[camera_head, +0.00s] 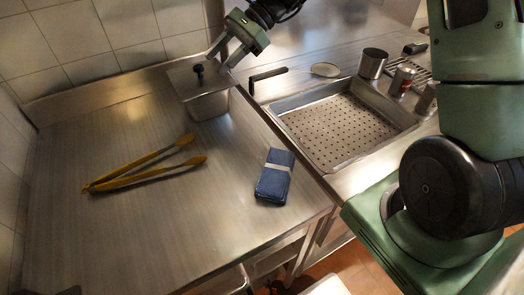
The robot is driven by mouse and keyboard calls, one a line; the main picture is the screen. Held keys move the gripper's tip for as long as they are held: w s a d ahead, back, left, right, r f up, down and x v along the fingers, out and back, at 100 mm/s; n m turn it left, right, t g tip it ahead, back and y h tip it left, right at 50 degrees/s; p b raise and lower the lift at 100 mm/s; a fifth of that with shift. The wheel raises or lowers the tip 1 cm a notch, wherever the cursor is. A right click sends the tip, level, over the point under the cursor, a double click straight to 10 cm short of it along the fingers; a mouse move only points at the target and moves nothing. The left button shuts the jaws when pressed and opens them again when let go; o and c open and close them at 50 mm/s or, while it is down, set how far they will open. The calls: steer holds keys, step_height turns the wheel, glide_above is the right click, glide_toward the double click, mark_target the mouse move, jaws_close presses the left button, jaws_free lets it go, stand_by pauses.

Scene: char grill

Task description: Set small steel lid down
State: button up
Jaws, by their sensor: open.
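The small steel lid (183,82) is a flat square plate with a black knob (199,73). It lies over the top of a small steel pan (208,106) at the back of the left counter. My gripper (220,59) is open at the lid's back right, with its fingers apart and pointing down toward the lid. Nothing shows between the fingers. The knob stands to the left of the fingers. I cannot tell whether a fingertip touches the lid.
Yellow-handled tongs (150,167) and a folded blue cloth (275,176) lie on the left counter (115,225). A perforated steel tray (340,129) is to the right. Behind it are a round disc (325,70), a steel cup (373,64) and a can (402,80).

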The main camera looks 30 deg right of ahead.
steer(key=s+a+n+g+h, duration=0.1)
steer(key=s+a+n+h, duration=0.1)
steer(key=s+a+n, duration=0.35)
steer(key=s+a+n+g+h, duration=0.2)
steer(key=s+a+n, duration=0.1)
steer(key=s, duration=0.6)
steer(key=s+d+f+n+t+h, duration=0.1)
steer(key=s+n+h, duration=0.2)
steer(key=s+n, duration=0.4)
steer(key=s+f+n+t+h, duration=0.1)
steer(key=s+n+h, duration=0.2)
steer(key=s+n, duration=0.5)
steer(key=shift+s+d+f+t, duration=0.15)
steer(key=shift+s+d+t, duration=0.2)
steer(key=shift+s, duration=0.65)
